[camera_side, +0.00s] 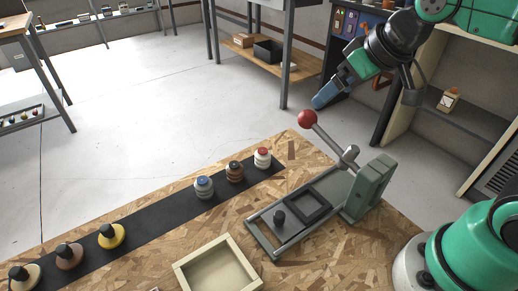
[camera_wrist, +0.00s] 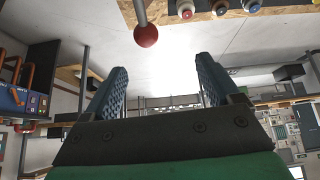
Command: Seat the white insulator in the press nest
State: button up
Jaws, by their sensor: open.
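A white insulator (camera_side: 262,158) with a red top stands upright at the far right end of the black strip (camera_side: 150,223). It also shows at the top of the wrist view (camera_wrist: 185,9). The press (camera_side: 368,188) has a grey-green body, a lever with a red ball (camera_side: 307,118) and a black square frame, its nest (camera_side: 303,206), on the base plate. The nest looks empty. My gripper (camera_side: 325,98) is in the air beyond the press, away from the insulators. In the wrist view its blue fingers (camera_wrist: 162,65) are wide apart with nothing between them.
A brown insulator (camera_side: 235,171) and a pale one with a blue top (camera_side: 203,187) stand beside the white one. Several black-knobbed parts (camera_side: 111,236) stand at the strip's left end. A shallow wooden tray (camera_side: 181,271) is at the front. The lever sticks up near my gripper.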

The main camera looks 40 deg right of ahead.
jog(key=w+a+n+g+y, duration=0.3)
jog(key=w+n, duration=0.3)
jog(key=w, duration=0.1)
jog(key=n, duration=0.1)
send_near(266, 151)
jog(key=x, duration=1.1)
grip_shut()
